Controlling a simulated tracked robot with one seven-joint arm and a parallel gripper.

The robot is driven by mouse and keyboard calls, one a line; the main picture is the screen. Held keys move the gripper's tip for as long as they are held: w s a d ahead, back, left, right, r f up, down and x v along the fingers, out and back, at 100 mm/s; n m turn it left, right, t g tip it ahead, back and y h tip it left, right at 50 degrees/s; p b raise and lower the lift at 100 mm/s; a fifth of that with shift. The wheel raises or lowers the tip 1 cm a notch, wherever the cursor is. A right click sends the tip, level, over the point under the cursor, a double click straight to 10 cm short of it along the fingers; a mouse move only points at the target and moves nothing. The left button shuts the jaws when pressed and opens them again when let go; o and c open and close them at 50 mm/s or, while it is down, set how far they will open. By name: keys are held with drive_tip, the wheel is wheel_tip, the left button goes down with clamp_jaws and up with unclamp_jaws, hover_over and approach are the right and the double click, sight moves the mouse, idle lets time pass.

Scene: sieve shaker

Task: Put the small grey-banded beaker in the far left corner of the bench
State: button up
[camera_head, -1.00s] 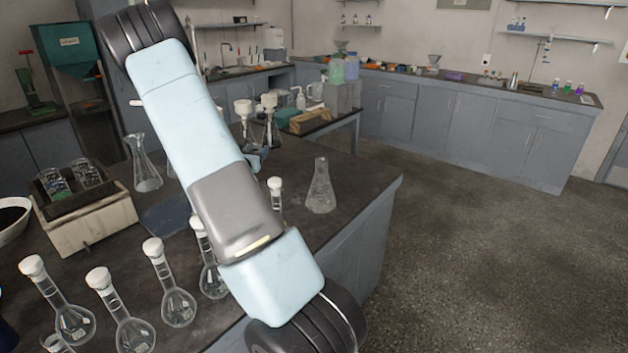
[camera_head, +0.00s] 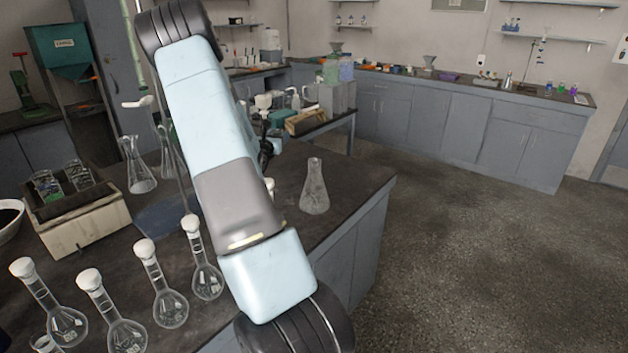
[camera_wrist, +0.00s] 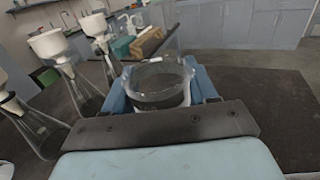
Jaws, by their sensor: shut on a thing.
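The small beaker (camera_wrist: 160,88) is clear glass with a grey band, and it sits upright between the blue fingers of my gripper (camera_wrist: 161,92) in the wrist view. My gripper is shut on it. In the head view my own arm hides the beaker and most of my gripper. The dark bench top (camera_head: 345,190) lies below the arm. In the wrist view the bench surface (camera_wrist: 275,105) shows to the right of the beaker.
White-topped flasks (camera_wrist: 48,45) stand left of the beaker in the wrist view.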

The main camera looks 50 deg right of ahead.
wheel_tip(320, 180, up, 8)
drive_tip(key=f, duration=2.4)
drive_tip(key=shift+s, duration=0.2)
drive_tip(key=o, duration=1)
drive_tip(key=shift+o, duration=0.2)
drive_tip(key=v, duration=1.2)
drive_tip(key=shift+a, duration=0.1)
